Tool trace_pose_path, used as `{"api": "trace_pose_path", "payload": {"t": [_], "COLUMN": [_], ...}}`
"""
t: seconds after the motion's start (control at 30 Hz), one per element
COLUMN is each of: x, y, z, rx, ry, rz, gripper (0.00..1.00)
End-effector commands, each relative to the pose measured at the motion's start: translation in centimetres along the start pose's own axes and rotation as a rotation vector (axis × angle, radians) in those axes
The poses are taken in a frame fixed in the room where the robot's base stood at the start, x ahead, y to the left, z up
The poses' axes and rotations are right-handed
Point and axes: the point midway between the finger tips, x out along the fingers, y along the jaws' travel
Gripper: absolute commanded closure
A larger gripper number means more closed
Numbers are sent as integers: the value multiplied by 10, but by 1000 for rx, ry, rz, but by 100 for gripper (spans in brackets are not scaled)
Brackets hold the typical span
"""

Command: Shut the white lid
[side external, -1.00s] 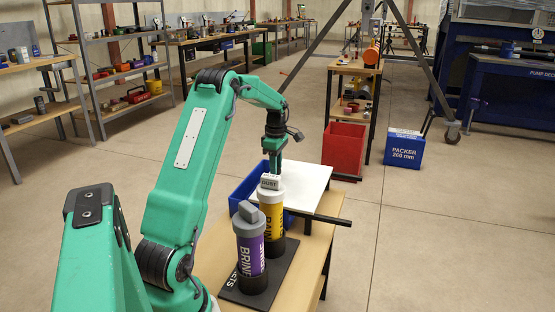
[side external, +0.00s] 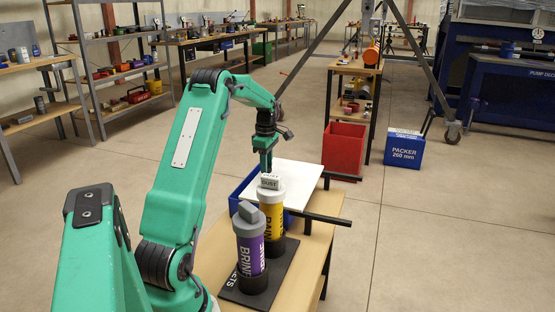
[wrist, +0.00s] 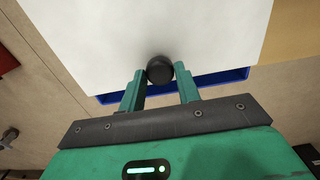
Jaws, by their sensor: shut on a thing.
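The white lid (side external: 303,182) is a flat panel lying over the blue bin (side external: 237,196), with the bin's left part showing beyond it. My gripper (side external: 265,167) is at the lid's left part, behind the yellow canister. In the wrist view, my gripper (wrist: 160,76) has its two green fingers around the round black knob (wrist: 160,69) near the edge of the lid (wrist: 130,35). It is shut on that knob. A strip of the blue bin (wrist: 215,85) shows past the lid's edge. The canisters hide the knob in the side view.
A purple canister (side external: 250,248) and a yellow canister (side external: 274,217) stand upright on a dark mat (side external: 283,266) in front of the bin. Dark rails (side external: 328,218) stick out at right over the bench (side external: 310,245) edge. A red bin (side external: 343,149) stands on the floor beyond.

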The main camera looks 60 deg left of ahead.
Motion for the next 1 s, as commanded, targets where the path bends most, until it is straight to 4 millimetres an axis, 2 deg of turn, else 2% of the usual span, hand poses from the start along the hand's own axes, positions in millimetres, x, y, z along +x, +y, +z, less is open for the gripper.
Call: {"api": "trace_pose_path", "payload": {"t": [0.27, 0.97, 1.0], "x": [-1, -1, -1], "y": [1, 1, 1], "z": [-4, -39, -40], "rx": [-2, -2, -1], "ry": [0, 0, 0], "rz": [3, 3, 3], "gripper": [76, 76, 65]}}
